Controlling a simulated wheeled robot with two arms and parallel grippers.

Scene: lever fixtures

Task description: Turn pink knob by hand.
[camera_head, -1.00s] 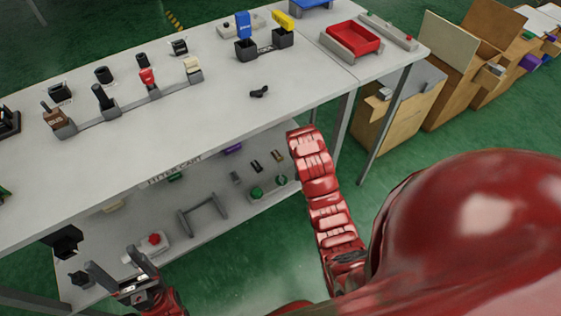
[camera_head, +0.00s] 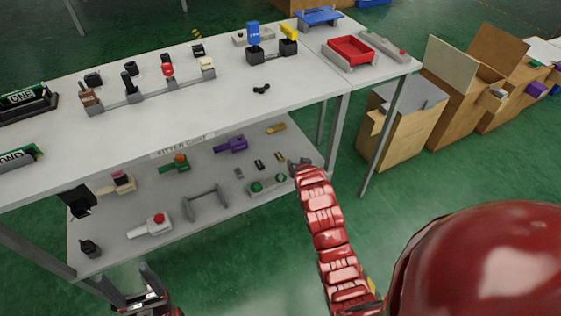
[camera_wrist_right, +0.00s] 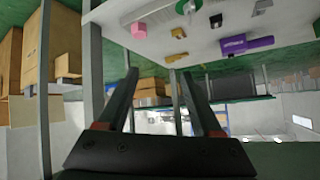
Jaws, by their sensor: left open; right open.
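A pink knob (camera_wrist_right: 139,31) shows near the top of the right wrist view, at the end of a grey fixture under the white shelf edge in that tilted picture. In the head view my right gripper (camera_head: 297,166) is at the lower shelf's right end and hides part of that area. In the right wrist view my right gripper (camera_wrist_right: 159,76) is open with nothing between its fingers, and the knob lies beyond it, apart. My left gripper (camera_head: 130,284) is open and empty at the lower left, in front of the shelf.
The lower shelf (camera_head: 205,235) holds a grey handle (camera_head: 205,202), a red-button box (camera_head: 152,225), a purple fixture (camera_head: 232,144) and a green knob (camera_head: 256,187). The tabletop (camera_head: 200,115) above has several levers. Its leg (camera_head: 385,140) stands right of my right arm. Cardboard boxes (camera_head: 455,85) stand right.

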